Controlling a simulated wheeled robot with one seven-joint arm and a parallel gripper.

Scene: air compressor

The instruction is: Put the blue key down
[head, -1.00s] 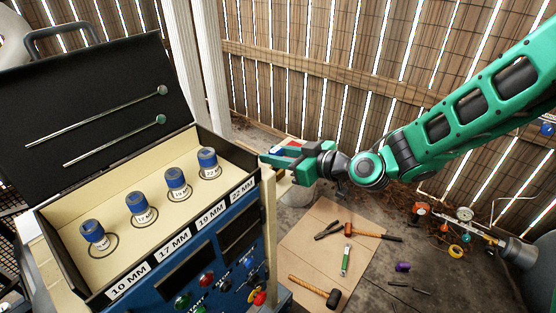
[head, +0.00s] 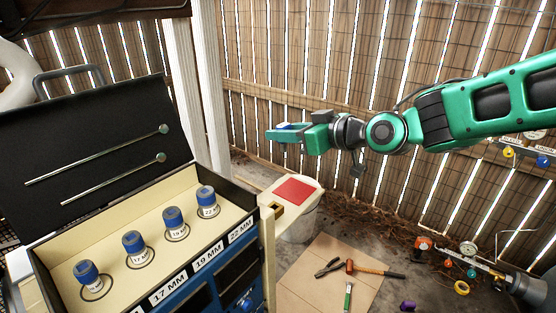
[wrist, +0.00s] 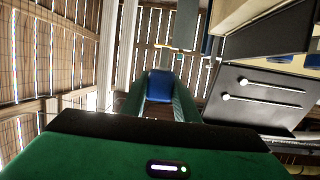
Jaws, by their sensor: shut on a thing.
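My gripper (head: 285,134) is shut on the blue key (wrist: 160,87), which shows as a blue block between the green fingers in the wrist view. In the head view only a small blue part of the key (head: 284,127) shows above the fingers; the rest is hidden. The gripper is in the air, above and behind a red square (head: 295,190) in the picture. The red square lies on a small cream ledge (head: 312,184) right of the socket case and looks bare.
The open case (head: 66,250) holds several blue-topped sockets (head: 134,243) in labelled places. Its black lid (head: 95,140) carries two metal rods. A hammer (head: 372,268) and other tools lie on a board (head: 310,290) on the floor. A slatted fence stands behind.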

